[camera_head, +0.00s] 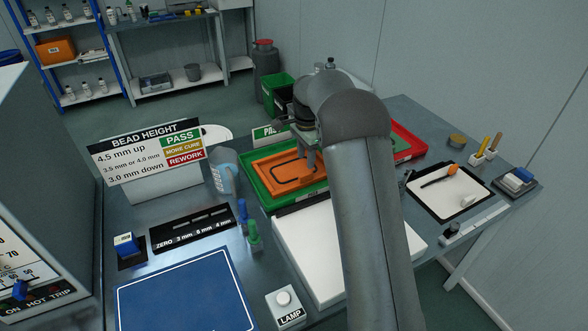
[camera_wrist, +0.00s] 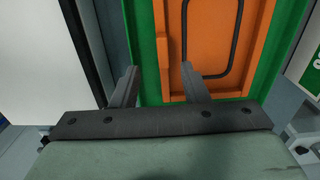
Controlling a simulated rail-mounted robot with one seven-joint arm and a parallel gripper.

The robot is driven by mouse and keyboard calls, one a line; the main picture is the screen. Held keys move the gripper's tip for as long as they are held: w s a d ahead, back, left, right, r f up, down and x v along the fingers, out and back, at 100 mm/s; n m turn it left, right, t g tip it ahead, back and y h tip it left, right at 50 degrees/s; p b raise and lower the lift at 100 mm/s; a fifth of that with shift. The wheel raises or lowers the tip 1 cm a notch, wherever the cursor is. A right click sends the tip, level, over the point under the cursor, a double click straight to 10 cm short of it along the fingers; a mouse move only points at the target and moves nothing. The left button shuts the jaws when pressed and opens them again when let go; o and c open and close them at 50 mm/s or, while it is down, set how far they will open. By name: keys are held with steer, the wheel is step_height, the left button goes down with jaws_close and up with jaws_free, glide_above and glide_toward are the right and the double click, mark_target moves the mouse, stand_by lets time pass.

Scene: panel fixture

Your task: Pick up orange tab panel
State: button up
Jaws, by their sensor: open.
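The orange tab panel (camera_head: 272,174) lies in a green tray (camera_head: 254,190) on the bench. It has a black rounded outline on its face, which also shows on the panel in the wrist view (camera_wrist: 210,38). My gripper (camera_head: 309,158) is at the panel's right part in the head view, partly hidden by my arm. In the wrist view my gripper (camera_wrist: 160,76) is open and empty. Its fingers appear on either side of the panel's left edge strip, one over the orange and one over the tray side (camera_wrist: 140,30). I cannot tell whether either touches.
A red tray (camera_head: 410,145) stands right of my arm. A white plate (camera_head: 310,250) lies in front of the green tray. A clear cup (camera_head: 224,178), blue and green pens (camera_head: 250,232) and a bead height sign (camera_head: 150,152) stand to the left. A blue mat (camera_head: 185,292) lies front left.

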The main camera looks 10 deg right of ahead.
mark_target(306, 173)
steer(key=f, duration=0.4)
steer(key=f+p, duration=0.1)
steer(key=f, duration=0.3)
steer(key=shift+w+d+f+p, duration=0.15)
steer(key=shift+w+f+p, duration=0.05)
steer(key=shift+p, duration=0.1)
steer(key=shift+r, duration=0.1)
jaws_close()
